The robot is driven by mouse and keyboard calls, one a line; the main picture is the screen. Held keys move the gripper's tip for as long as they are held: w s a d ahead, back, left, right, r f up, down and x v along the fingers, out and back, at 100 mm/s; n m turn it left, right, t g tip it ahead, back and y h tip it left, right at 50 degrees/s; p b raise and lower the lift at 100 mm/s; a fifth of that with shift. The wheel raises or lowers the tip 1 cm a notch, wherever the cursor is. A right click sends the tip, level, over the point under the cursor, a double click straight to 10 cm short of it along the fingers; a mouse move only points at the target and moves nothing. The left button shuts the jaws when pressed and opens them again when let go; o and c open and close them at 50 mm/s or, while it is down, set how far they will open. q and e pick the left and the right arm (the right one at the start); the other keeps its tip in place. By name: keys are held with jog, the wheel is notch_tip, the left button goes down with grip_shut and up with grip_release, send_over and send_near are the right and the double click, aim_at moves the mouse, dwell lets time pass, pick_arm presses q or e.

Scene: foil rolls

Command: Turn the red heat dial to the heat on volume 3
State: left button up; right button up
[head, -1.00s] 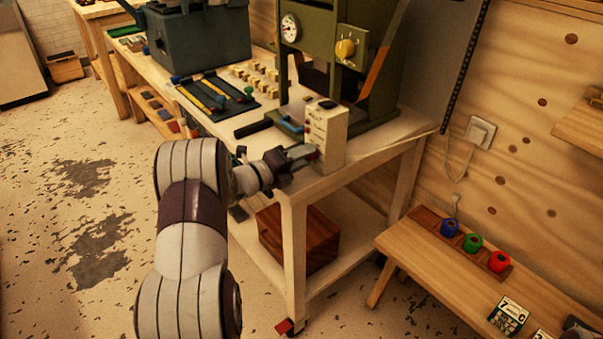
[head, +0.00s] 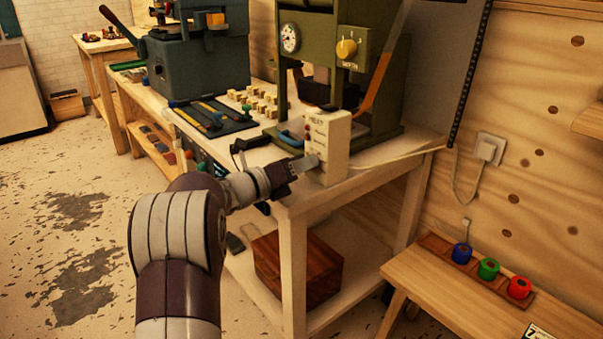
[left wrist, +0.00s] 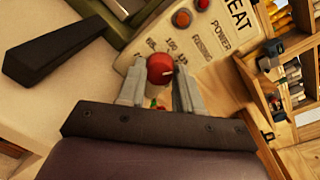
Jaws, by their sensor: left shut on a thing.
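The cream heat box (head: 335,150) stands at the near corner of the workbench, in front of the green press. In the left wrist view its slanted face (left wrist: 215,55) shows "HEAT", "POWER" and "RUNNING" lettering. The red heat dial (left wrist: 160,68) sits low on that face, with a pale mark on its right side. Small numbers beside it are partly covered and hard to read. My left gripper (head: 310,163) is at the box's front, its two fingers (left wrist: 159,85) shut on the dial from either side. The dial is hidden in the head view. My right gripper is out of view.
A black tray (head: 215,122) and pale blocks (head: 262,101) lie to the left. A low bench (head: 450,300) with coloured rolls (head: 489,268) is at the right.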

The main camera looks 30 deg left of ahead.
pick_arm(q)
jog(key=shift+f, duration=0.15)
jog(key=o, duration=1)
jog(key=shift+o, duration=0.2)
jog(key=shift+s+a, duration=0.2)
jog(key=shift+s, duration=0.2)
jog(key=p+v, duration=0.2)
jog(key=v, duration=0.9)
jog(key=shift+s, duration=0.4)
